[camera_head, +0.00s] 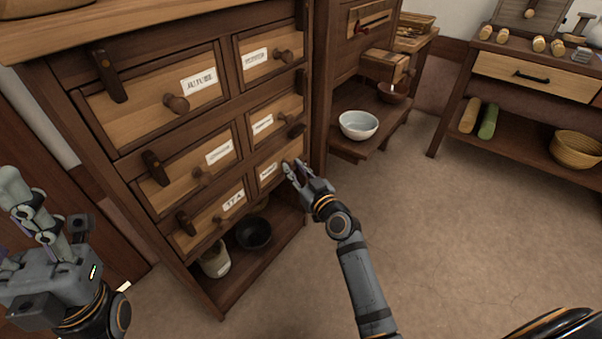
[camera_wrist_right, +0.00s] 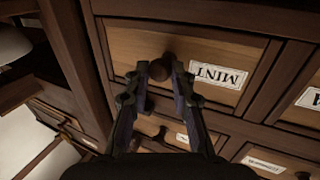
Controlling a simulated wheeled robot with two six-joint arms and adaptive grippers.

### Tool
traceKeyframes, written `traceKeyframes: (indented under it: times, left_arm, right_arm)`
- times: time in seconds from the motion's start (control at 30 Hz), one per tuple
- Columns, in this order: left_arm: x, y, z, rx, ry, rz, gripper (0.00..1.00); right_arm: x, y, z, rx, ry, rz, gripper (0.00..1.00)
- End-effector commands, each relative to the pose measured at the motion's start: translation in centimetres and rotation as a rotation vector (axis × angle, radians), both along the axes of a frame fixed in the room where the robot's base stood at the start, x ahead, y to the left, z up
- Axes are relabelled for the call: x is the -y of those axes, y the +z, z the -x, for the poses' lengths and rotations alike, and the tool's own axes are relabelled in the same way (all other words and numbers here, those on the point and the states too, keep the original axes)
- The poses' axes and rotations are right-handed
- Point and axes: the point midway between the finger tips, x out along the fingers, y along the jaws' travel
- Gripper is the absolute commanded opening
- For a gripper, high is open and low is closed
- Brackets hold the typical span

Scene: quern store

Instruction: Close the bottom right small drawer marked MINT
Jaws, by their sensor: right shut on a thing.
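The bottom right small drawer (camera_head: 268,174) is in the lower right of the wooden cabinet in the head view. Its front looks about level with the cabinet frame. In the wrist view its front (camera_wrist_right: 225,45) carries a white MINT label (camera_wrist_right: 218,75), seen upside down, and a dark round knob (camera_wrist_right: 160,72). My right gripper (camera_head: 290,170) is at this drawer, and in the wrist view its fingers (camera_wrist_right: 160,74) are shut on the knob, one on each side. My left gripper (camera_head: 30,205) is at the far left, apart from the cabinet; its finger opening is unclear.
Other labelled drawers, such as JUJUBE (camera_head: 140,98), surround it. A dark bowl (camera_head: 253,232) and a pale jar (camera_head: 215,260) stand on the shelf below. A white bowl (camera_head: 358,125) sits on a ledge to the right. The floor (camera_head: 450,240) at right is clear.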

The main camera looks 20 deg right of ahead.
Motion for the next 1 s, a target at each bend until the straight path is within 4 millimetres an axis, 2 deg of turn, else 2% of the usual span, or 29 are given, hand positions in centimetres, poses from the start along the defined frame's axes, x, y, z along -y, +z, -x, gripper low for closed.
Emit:
traceKeyframes:
  times: [0.13,0.17,0.3,0.67,0.77,1.0]
  left_arm:
    - [0.0,0.1,0.0,0.0,0.001,0.003,0.4]
    - [-0.1,0.1,0.0,0.001,0.001,0.003,0.4]
    - [-0.1,0.1,0.0,0.002,0.001,0.005,0.4]
    - [0.0,0.1,0.1,0.004,0.0,0.002,0.4]
    - [0.0,0.1,0.1,0.004,0.0,0.002,0.4]
    - [0.0,0.1,0.1,0.003,0.0,0.002,0.4]
  right_arm:
    - [0.0,0.3,-0.1,0.005,0.001,-0.002,0.0]
    - [0.0,0.3,-0.1,0.005,0.001,-0.002,0.26]
    - [0.0,0.3,-0.1,0.004,0.001,-0.002,0.45]
    - [0.2,0.1,0.5,0.002,0.0,-0.001,0.46]
    - [0.6,0.0,2.1,0.001,0.0,-0.001,0.46]
    - [2.1,0.0,7.8,-0.001,0.002,0.0,0.46]
